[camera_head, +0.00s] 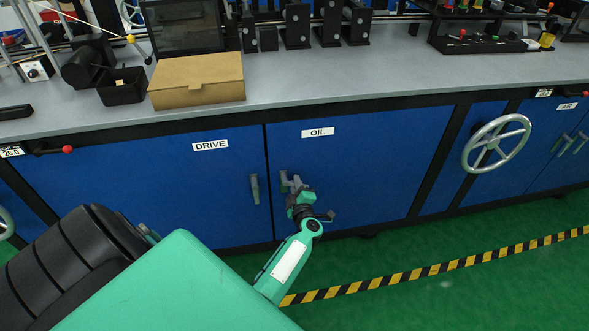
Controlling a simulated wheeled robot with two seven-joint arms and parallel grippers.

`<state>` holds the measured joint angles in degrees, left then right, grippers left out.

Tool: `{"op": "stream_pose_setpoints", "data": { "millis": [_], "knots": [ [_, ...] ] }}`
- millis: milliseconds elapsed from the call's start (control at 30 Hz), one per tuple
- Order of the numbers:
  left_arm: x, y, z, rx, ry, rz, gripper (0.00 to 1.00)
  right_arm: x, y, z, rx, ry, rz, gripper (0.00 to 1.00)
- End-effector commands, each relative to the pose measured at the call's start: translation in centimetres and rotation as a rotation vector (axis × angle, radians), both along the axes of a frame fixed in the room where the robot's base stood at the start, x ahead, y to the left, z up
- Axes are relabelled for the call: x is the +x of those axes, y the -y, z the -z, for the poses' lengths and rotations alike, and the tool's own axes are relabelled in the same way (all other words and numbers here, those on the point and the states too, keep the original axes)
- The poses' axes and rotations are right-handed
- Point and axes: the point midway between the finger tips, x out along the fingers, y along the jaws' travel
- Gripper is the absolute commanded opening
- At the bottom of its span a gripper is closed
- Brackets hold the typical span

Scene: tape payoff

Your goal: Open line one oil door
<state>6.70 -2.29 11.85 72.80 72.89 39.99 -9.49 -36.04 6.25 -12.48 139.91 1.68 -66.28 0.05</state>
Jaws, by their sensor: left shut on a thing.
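The blue oil door (365,170) carries a white OIL label (318,132) and looks closed, flush with the cabinet front. Its grey handle (284,181) is at the door's left edge. My left gripper (293,184) is at this handle and shut on it; the fingers are small and partly hidden by the wrist. My green left arm comes in from the lower left and reaches up to the door. My right gripper is out of view.
The blue DRIVE door (150,185) with its own grey handle (254,189) is just left. A handwheel (496,144) sticks out at the right. The grey bench top (330,80) bears a cardboard box (197,82). The green floor with a striped tape (430,271) is clear.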

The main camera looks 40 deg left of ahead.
Motion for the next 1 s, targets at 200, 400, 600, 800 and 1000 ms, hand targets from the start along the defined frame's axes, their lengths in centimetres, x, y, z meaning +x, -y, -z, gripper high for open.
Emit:
{"op": "stream_pose_setpoints", "data": {
  "millis": [200, 400, 600, 800, 1000],
  "knots": [
    [0.2, 0.2, -0.6, -0.117, 0.136, 0.000, 0.00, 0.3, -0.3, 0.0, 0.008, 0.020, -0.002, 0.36],
    [0.3, 0.2, -1.1, -0.194, 0.228, -0.001, 0.00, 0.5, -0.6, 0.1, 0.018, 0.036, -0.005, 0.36],
    [0.3, 0.2, -1.4, -0.242, 0.283, -0.001, 0.00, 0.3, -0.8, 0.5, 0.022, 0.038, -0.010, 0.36],
    [0.3, 0.3, -1.5, -0.262, 0.305, 0.000, 0.00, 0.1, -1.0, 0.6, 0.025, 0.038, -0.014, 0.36],
    [0.3, 0.3, -1.5, -0.265, 0.309, 0.000, 0.00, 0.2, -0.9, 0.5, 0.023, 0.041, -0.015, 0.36]
  ]
}}
